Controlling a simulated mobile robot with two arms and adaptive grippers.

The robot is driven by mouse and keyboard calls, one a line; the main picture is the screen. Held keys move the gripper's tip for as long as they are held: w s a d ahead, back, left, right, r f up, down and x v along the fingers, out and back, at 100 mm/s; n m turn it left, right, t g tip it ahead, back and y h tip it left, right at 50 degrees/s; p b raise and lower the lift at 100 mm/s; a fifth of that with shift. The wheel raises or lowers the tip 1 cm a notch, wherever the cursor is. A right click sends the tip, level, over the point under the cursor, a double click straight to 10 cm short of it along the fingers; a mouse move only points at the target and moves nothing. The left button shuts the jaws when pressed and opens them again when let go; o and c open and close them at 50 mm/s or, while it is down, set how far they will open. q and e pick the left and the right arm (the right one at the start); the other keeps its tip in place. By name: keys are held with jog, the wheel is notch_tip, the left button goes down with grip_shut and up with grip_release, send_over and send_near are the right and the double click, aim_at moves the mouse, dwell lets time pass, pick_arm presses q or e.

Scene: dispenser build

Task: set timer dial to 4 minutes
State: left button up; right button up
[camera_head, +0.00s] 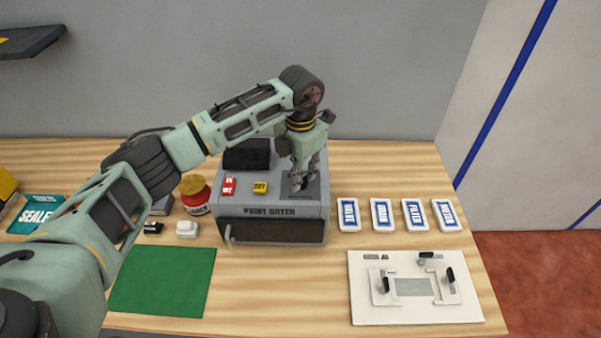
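A grey box-shaped dryer (270,207) with lettering on its front edge stands on the wooden table near the back wall. Its top carries a red button block (229,187), a yellow button block (260,187) and a dark panel at the rear. My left gripper (297,186) points straight down over a dark plate (311,192) on the right part of the dryer's top. Its fingertips are at or just above that plate. The timer dial is not clearly visible; the fingers seem to cover that spot. Whether they grip anything is too small to tell. My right gripper is out of view.
A red jar with a yellow lid (194,194) stands left of the dryer. A green mat (163,282) lies in front left.

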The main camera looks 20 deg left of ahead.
pick_arm(q)
grip_shut()
jog(key=shift+n+b, duration=0.4)
jog(key=shift+n, duration=0.1)
jog(key=shift+f+n+b, duration=0.1)
jog(key=shift+n+b, duration=0.6)
jog(key=shift+n, duration=0.3)
jog(key=n+b, duration=0.1)
jog(key=n, duration=0.2)
jog(key=shift+b, duration=0.3)
jog(key=shift+n+b, duration=0.45)
jog(key=shift+n, duration=0.85)
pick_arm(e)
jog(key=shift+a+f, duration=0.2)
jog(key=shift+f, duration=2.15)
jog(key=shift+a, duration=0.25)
pick_arm(q)
jog(key=o, duration=0.6)
grip_release()
